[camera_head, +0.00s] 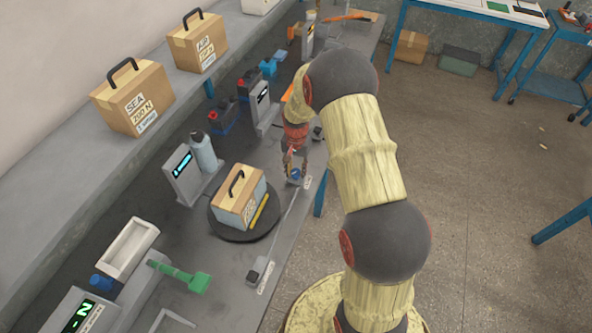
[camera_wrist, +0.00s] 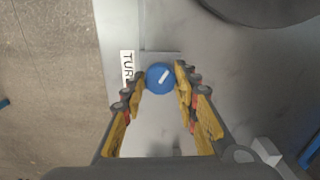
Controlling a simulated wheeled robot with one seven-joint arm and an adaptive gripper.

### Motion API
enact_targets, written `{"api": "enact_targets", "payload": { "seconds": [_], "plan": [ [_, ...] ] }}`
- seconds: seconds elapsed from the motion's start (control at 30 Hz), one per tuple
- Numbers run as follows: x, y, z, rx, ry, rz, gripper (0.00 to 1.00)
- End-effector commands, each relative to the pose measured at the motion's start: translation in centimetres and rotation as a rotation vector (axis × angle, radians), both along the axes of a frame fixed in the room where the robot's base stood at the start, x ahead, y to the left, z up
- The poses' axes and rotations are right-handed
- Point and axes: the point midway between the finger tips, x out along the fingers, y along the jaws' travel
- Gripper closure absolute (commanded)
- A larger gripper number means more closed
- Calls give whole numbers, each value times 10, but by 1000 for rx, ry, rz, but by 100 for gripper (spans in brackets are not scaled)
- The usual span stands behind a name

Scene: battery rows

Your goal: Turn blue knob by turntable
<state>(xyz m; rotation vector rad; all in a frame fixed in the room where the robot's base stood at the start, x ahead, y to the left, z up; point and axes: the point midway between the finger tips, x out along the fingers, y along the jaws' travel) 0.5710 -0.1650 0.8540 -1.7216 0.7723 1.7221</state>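The blue knob (camera_wrist: 160,78) is round with a white pointer mark that slants up to the right. It sits on a grey plate beside a partly hidden label starting "TUR". My gripper (camera_wrist: 160,74) points down at the knob, with one fingertip on each side of it and very close. Whether the fingertips touch it is unclear. In the head view the knob (camera_head: 295,175) shows small below my gripper (camera_head: 293,177) at the bench's front edge. The turntable (camera_head: 229,234) is a dark disc left of it, carrying a labelled box (camera_head: 240,197); its edge shows in the wrist view (camera_wrist: 262,10).
A grey bottle (camera_head: 204,152) and a display unit (camera_head: 182,174) stand behind the turntable. Another small control (camera_head: 259,270) sits at the front edge, with a green-handled tool (camera_head: 185,276) to its left. Boxes (camera_head: 133,97) stand on the upper shelf.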

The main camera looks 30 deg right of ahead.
Motion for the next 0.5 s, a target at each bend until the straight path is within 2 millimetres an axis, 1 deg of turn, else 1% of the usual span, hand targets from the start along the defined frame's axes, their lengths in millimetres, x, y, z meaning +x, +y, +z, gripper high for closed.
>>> {"api": "enact_targets", "payload": {
  "seconds": [0.03,0.3,0.5],
  "plan": [
    [0,0,0,0,0,0,67],
    [0,0,0,0,0,1,52],
    [0,0,0,0,0,1,52]
  ]
}}
